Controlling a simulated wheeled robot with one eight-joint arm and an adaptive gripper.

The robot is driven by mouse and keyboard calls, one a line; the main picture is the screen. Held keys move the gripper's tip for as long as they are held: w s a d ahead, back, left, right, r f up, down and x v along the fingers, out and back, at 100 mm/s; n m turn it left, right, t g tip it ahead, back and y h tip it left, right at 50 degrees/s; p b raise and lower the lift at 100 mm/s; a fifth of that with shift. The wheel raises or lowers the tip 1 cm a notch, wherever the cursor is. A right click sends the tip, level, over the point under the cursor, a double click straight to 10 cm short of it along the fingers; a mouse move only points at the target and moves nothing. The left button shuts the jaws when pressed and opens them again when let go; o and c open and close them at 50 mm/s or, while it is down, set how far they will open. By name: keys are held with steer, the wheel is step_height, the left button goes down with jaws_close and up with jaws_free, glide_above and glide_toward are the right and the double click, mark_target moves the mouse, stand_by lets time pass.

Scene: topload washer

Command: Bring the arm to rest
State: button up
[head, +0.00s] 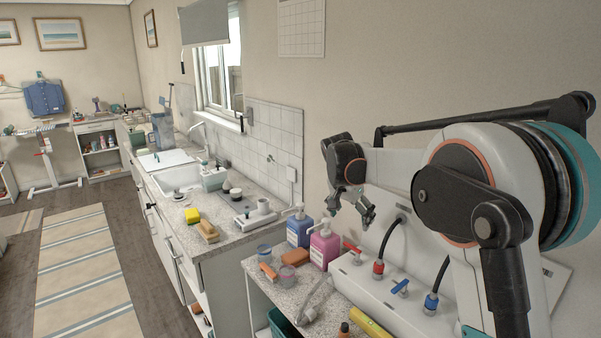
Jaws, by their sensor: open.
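My arm fills the right side of the head view, with its large shoulder joint near and its forearm reaching left along the wall. My gripper (350,206) hangs at the far end of the arm, with its fingers pointing down and apart. It holds nothing that I can see. It shows in front of the wall, above the pink pump bottle (324,246) and the white tap panel (350,277) in the picture. I cannot tell its exact height or distance from them.
Red (378,267) and blue (431,301) hose fittings sit on the panel. A blue pump bottle (300,230) and small items crowd the near counter (257,264). A sink (182,178) lies farther left. The floor with a striped rug (85,270) is open at left.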

steer(key=s+d+r+n+t+y+b, duration=0.1)
steer(key=s+r+n, duration=0.15)
steer(key=s, duration=0.85)
steer(key=s+d+r+n+t+b, duration=0.15)
steer(key=s+r, duration=0.25)
steer(key=s, duration=0.6)
steer(key=s+f+n, duration=0.1)
steer(key=s+f, duration=0.2)
steer(key=s, duration=0.4)
steer(key=s+f+n+t+y+b, duration=0.1)
steer(key=s+f+n, duration=0.1)
steer(key=s+f, duration=0.2)
steer(key=s+f+n+b, duration=0.1)
steer(key=s+f, duration=0.2)
steer(key=s, duration=0.8)
steer(key=shift+f+n+y, duration=0.3)
steer(key=shift+n+y, duration=0.1)
